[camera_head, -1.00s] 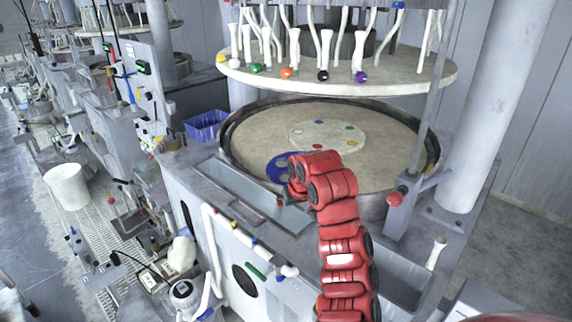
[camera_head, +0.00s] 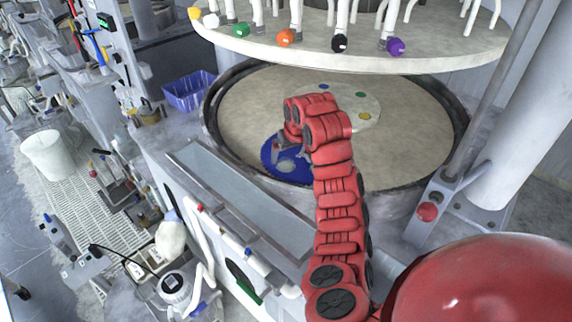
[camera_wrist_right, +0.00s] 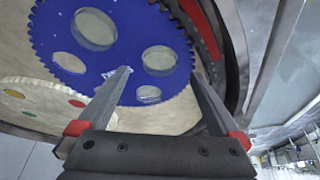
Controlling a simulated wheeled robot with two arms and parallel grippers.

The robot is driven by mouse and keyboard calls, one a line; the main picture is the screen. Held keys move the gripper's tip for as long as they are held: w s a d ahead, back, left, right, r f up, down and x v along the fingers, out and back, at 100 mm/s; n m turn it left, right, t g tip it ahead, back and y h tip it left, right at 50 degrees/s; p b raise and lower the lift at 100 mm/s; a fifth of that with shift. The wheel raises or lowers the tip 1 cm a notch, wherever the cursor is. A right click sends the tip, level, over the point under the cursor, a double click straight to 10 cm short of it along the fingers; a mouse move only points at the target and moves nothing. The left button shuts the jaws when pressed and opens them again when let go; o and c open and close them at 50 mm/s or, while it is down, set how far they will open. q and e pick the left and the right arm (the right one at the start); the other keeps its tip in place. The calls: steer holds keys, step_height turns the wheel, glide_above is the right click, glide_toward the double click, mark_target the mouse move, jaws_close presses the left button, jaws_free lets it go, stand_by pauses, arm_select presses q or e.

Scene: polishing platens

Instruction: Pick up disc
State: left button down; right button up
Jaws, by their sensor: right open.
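A blue toothed carrier (camera_head: 270,157) lies on the beige round platen (camera_head: 240,120). In the right wrist view the carrier (camera_wrist_right: 118,80) shows several round openings with pale or greyish insides. One opening (camera_wrist_right: 159,60) lies just beyond my right fingertips, and a smaller one (camera_wrist_right: 148,93) sits between the fingers. I cannot tell for sure which openings hold a disc. My right gripper (camera_wrist_right: 158,76) is open, its two fingers apart over the carrier with nothing between them. In the head view the red right arm hides part of the carrier. My left gripper is not in view.
The upper plate (camera_head: 350,50) with coloured knobs hangs above the platen. The dark basin rim (camera_head: 212,110) surrounds it. A pale centre disk (camera_head: 365,110) with coloured dots lies beyond my arm. A blue basket (camera_head: 187,92) and a trough (camera_head: 235,195) are to the left.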

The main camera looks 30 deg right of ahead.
mark_target(286, 163)
steer(key=shift+w+d+f, duration=0.1)
steer(key=shift+w+f, duration=0.35)
steer(key=shift+f, duration=0.05)
steer(key=shift+w+f+b, duration=0.15)
steer(key=shift+f+b, duration=0.15)
steer(key=shift+w+p, duration=0.25)
steer(key=shift+p, duration=0.5)
steer(key=p+x, duration=0.1)
steer(key=x, duration=0.1)
steer(key=shift+f, duration=0.35)
steer(key=shift+w+f, duration=0.15)
steer(key=shift+f, duration=0.15)
steer(key=shift+c, duration=0.4)
steer(key=shift+f, duration=0.15)
steer(key=c, duration=1.4)
